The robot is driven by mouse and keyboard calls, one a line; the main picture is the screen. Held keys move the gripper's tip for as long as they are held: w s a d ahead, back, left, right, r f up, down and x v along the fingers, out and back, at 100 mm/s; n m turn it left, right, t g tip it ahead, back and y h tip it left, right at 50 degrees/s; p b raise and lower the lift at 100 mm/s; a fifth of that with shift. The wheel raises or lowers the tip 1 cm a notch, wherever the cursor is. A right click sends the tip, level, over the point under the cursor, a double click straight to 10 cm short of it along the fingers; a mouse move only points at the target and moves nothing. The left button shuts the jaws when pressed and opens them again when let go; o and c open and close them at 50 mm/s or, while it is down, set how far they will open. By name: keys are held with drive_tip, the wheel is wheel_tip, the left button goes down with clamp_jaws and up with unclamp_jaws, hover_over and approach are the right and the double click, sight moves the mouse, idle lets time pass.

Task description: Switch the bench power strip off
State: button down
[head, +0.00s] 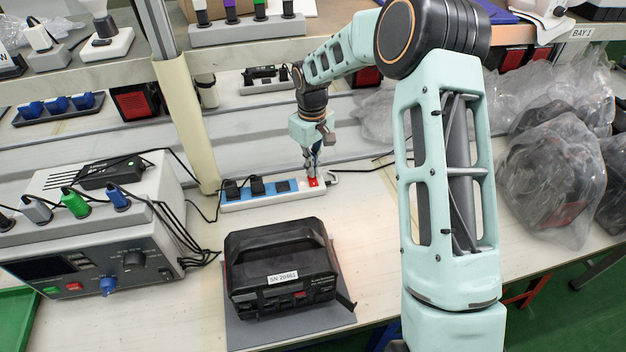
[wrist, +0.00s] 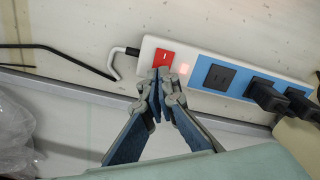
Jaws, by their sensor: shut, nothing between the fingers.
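The bench power strip (head: 252,200) lies on the bench behind the black case, white with a blue socket face. In the wrist view the strip (wrist: 199,101) shows a red rocker switch (wrist: 163,57) at its cable end and a glowing patch beside the switch. Two black plugs sit in its sockets, and one socket near the switch is empty. My gripper (head: 313,170) is shut and empty at the switch end. In the wrist view its fingertips (wrist: 162,72) overlap the lower edge of the switch; I cannot tell whether they touch it.
A black case (head: 280,262) labelled SN 20461 sits on a grey mat in front of the strip. A grey instrument (head: 95,250) with cables stands at left. Plastic-wrapped items (head: 560,150) fill the right. A shelf (head: 260,50) runs above the strip.

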drive_tip(key=shift+f+b, duration=0.4)
drive_tip(key=shift+f, duration=0.3)
idle(0.4)
drive_tip(key=shift+r+p, duration=2.35)
drive_tip(key=shift+r, duration=1.2)
